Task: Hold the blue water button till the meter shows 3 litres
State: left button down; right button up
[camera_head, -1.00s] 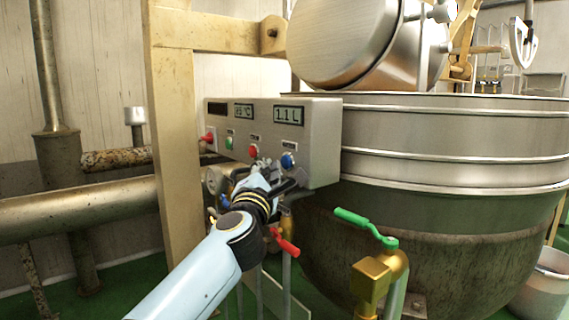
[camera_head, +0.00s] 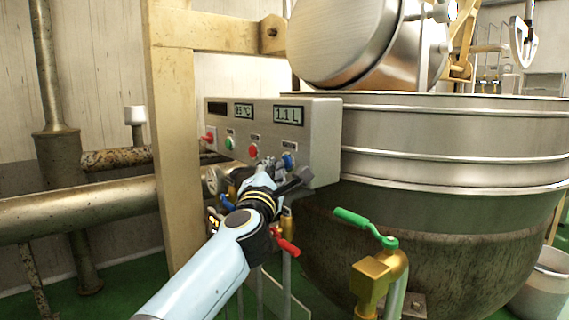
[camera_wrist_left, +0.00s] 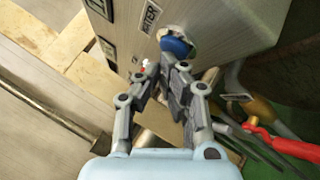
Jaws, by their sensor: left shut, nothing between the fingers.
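The blue water button (camera_head: 288,160) sits at the lower right of the grey control box (camera_head: 320,140). It also shows in the left wrist view (camera_wrist_left: 176,46), just beyond my fingers. The meter (camera_head: 289,114) above it reads 1.1 L. My left gripper (camera_head: 268,166) is shut and empty, in front of the panel just left of and below the button. In the wrist view the left fingertips (camera_wrist_left: 165,68) are close to the button's lower edge; whether they touch it I cannot tell. My right gripper is not in view.
The large steel kettle (camera_head: 440,150) stands right of the box. Valves with a red handle (camera_head: 286,244) and a green handle (camera_head: 357,222) are below.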

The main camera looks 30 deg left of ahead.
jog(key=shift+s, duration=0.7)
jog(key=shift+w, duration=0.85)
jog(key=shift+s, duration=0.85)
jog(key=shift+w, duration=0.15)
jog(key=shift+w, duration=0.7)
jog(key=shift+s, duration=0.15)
